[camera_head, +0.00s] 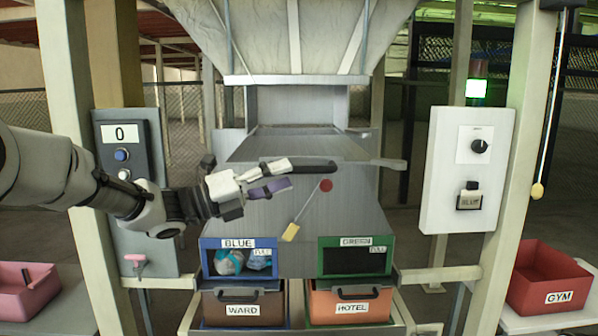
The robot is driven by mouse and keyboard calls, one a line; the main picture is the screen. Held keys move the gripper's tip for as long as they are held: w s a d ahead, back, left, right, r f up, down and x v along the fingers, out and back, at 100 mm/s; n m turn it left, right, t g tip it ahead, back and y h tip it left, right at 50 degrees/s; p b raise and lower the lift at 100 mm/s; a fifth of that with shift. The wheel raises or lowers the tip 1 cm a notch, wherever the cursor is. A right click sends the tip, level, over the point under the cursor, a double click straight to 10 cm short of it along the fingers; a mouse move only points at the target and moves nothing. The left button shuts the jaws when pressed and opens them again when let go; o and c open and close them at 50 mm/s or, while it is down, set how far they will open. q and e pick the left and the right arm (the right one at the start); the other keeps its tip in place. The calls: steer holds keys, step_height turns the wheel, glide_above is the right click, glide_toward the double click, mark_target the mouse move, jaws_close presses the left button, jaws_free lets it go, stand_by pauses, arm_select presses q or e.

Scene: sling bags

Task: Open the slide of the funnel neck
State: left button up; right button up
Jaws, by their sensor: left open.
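The funnel (330,35) hangs at the top centre, narrowing into a grey metal neck (290,105). Below the neck is a flat grey plate (345,147), which looks like the slide. A dark handle-like bar (318,166) lies across the plate's front edge. My left gripper (284,175) reaches in from the left, in front of the plate. Its fingers are apart, near the left end of the dark bar. I cannot tell whether they touch it or whether the bar passes between them. My right gripper is out of view.
Below stand a blue bin (207,262) holding bags and a green bin (387,262), above WARD (215,310) and HOTEL (378,310) drawers. A counter panel (103,160) reads 0. A dial panel (440,200) stands right, under a lit green lamp (477,88). A GYM crate (535,265) sits far right.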

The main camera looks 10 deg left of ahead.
arm_select(q)
steer(key=v, duration=0.7)
steer(key=shift+s+a, duration=0.1)
